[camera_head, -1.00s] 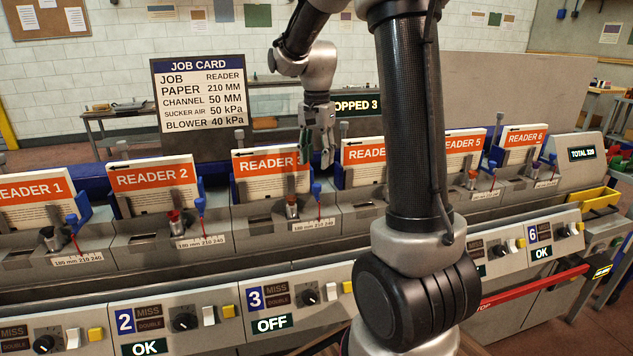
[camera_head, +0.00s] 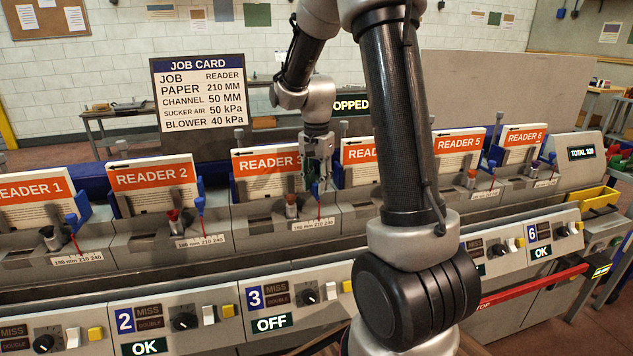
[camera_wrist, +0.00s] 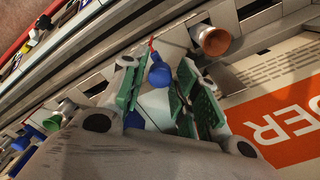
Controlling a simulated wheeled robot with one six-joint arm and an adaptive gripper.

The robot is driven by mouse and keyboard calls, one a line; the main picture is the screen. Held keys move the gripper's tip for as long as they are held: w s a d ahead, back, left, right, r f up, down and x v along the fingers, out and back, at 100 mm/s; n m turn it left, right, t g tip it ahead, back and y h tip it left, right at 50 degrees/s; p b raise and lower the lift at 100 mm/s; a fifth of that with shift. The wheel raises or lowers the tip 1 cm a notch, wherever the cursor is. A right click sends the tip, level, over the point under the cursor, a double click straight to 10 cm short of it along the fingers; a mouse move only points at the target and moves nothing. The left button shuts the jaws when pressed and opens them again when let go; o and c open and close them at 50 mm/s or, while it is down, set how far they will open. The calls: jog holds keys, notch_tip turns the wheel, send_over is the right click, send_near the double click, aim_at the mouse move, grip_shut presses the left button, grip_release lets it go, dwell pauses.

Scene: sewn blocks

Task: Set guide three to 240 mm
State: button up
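Guide three's blue knob (camera_wrist: 158,75) shows in the wrist view between the green-padded fingertips of my gripper (camera_wrist: 165,92), with a gap visible on at least one side. Its thin red pointer (camera_wrist: 151,46) sticks out past the knob. In the head view my gripper (camera_head: 318,180) points down over the guide at station three, its fingers largely covering the knob. The fingers are apart. Guide three's scale plate (camera_head: 313,224) lies below, marked 180 mm, 210 and 240. The exact pointer reading is too small to tell.
The Reader 3 stack (camera_head: 265,172) stands just left of my gripper. A copper-coloured cup (camera_head: 291,206) is close to guide three and also shows in the wrist view (camera_wrist: 214,40). The job card (camera_head: 198,93) lists paper 210 MM.

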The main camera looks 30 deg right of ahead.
grip_shut()
jog(key=shift+s+d, duration=0.2)
jog(key=shift+d, duration=0.55)
jog(key=shift+s+d, duration=0.2)
jog(key=shift+d, duration=0.55)
jog(key=o, duration=0.5)
grip_release()
notch_tip(320, 180, up, 12)
